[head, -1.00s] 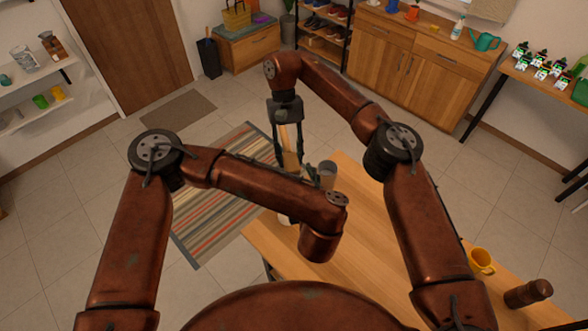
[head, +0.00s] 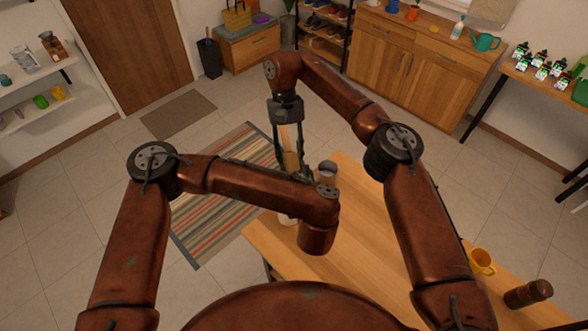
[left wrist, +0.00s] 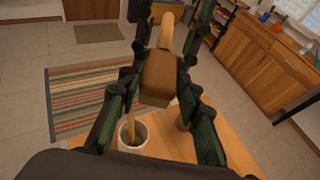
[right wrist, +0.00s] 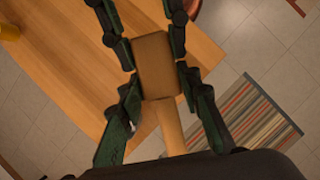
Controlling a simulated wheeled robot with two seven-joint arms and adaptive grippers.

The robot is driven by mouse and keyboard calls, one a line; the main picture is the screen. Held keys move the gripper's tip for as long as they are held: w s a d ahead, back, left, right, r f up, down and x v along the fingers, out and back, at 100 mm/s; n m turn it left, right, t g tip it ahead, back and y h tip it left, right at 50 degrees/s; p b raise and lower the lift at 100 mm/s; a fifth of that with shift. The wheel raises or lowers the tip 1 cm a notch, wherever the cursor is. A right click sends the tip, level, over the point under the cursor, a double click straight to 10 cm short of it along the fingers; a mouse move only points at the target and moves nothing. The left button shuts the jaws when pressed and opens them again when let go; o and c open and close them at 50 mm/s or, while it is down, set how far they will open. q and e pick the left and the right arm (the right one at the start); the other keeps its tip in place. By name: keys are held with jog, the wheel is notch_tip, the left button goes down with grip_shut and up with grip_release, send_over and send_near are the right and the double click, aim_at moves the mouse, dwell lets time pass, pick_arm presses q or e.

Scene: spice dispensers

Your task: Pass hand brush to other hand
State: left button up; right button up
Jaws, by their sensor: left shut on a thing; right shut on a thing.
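The hand brush has a brown wooden block (left wrist: 157,78) and a pale handle (left wrist: 166,32). In the head view part of it (head: 290,150) shows between the fingers of my right gripper (head: 291,160), which points down beyond the table's far edge. My left gripper (left wrist: 160,70) is shut on the block in the left wrist view. In the right wrist view the handle (right wrist: 171,127) runs toward the palm of my right gripper (right wrist: 157,75), which is also shut on the brush. Bristles are not visible. My left forearm hides most of the left gripper in the head view.
The wooden table (head: 375,235) lies below. A white cup (left wrist: 133,132) with a wooden stick in it and a grey cup (head: 327,172) stand near its far left corner. The table's middle is clear.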

pick_arm(q)
jog(key=c, duration=0.5)
jog(key=shift+c, duration=0.3)
pick_arm(e)
jog(key=o, duration=1.3)
jog(key=shift+r, duration=0.15)
notch_tip(320, 180, up, 10)
jog(key=shift+f, duration=0.1)
